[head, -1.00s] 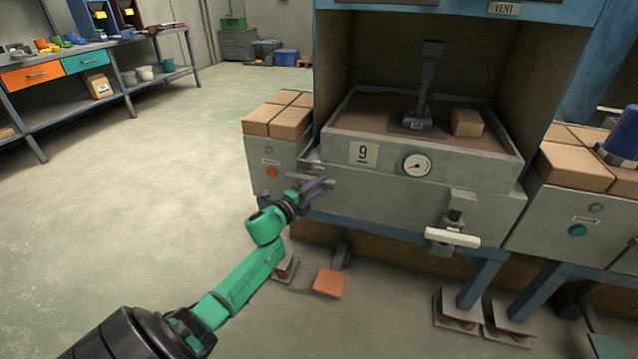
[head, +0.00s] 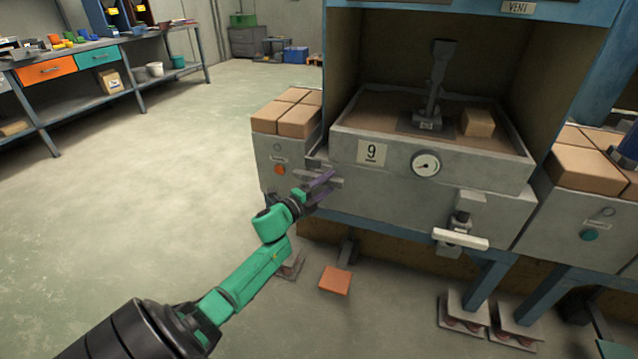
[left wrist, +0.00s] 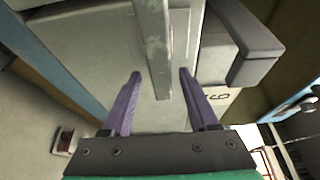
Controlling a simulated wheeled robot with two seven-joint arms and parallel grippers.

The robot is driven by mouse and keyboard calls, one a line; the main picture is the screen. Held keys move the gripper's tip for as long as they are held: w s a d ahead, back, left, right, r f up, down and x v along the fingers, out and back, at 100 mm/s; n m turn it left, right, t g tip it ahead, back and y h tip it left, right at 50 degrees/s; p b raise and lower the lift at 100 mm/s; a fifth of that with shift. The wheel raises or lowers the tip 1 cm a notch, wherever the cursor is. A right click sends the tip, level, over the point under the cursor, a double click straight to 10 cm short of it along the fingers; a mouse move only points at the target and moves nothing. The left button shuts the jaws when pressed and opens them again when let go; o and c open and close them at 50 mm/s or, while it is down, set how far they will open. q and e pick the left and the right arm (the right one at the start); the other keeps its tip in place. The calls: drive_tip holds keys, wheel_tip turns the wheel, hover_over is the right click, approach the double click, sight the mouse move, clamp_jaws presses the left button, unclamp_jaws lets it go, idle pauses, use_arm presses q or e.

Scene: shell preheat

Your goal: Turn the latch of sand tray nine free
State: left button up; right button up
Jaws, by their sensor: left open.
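Sand tray nine (head: 400,165) is a grey box with a "9" label (head: 371,152) and a round gauge, filled with brown sand. A grey flat bar that looks like its latch (head: 307,173) lies across the left end of the front, nearly level. My left gripper (head: 325,187) is open at this bar, its purple fingers partly covering it. In the left wrist view the bar (left wrist: 154,45) runs between the two spread fingers (left wrist: 155,88), with a gap on each side. Contact does not show. My right gripper is out of view.
A white T-handle (head: 460,238) sticks out at the lower right of the front. Side cabinets with tan blocks (head: 298,122) stand on both sides. An upright lever (head: 437,80) and a tan block (head: 478,122) are in the tray. The floor at left is clear.

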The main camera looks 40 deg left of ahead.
use_arm(q)
drive_tip(key=s+p, duration=0.3)
drive_tip(key=s, duration=1.1)
drive_tip(key=shift+s+a, duration=0.2)
drive_tip(key=shift+a, duration=0.2)
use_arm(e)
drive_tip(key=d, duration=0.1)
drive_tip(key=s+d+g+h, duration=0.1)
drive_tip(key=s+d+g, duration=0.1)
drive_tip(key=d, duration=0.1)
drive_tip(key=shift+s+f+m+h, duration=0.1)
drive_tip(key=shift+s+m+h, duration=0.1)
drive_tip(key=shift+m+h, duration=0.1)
